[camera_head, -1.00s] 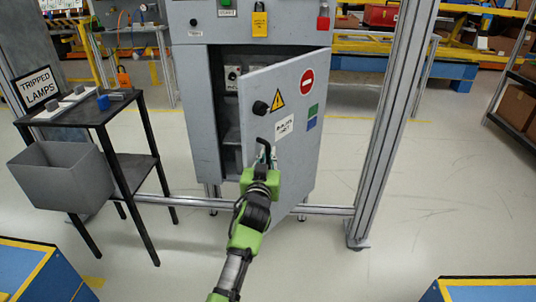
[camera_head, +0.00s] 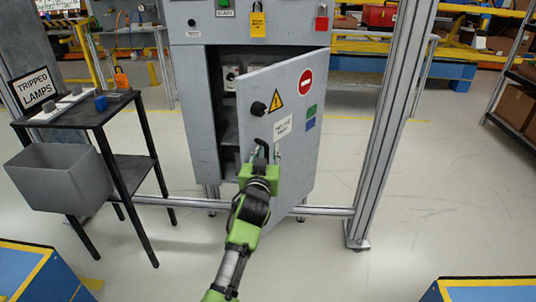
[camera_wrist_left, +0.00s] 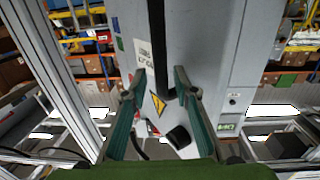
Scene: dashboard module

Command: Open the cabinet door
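The grey cabinet door (camera_head: 292,160) stands partly open, hinged on its right side, with a gap at its left edge showing the dark interior. It carries a round black knob (camera_head: 258,108) and, lower down, a black handle (camera_head: 264,146). My left gripper (camera_head: 265,156) is at the handle, its two fingers spread apart. In the left wrist view the green fingers (camera_wrist_left: 158,92) are wide open, and the black handle (camera_wrist_left: 157,45) reaches down between them without visible contact. The knob (camera_wrist_left: 178,137) lies past the fingertips. My right gripper is not in view.
A metal frame post (camera_head: 392,125) rises right of the door, with a low rail (camera_head: 325,210) by the cabinet's foot. A black side table (camera_head: 80,113) with a grey bin (camera_head: 60,177) stands at left. Floor right of the post is clear.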

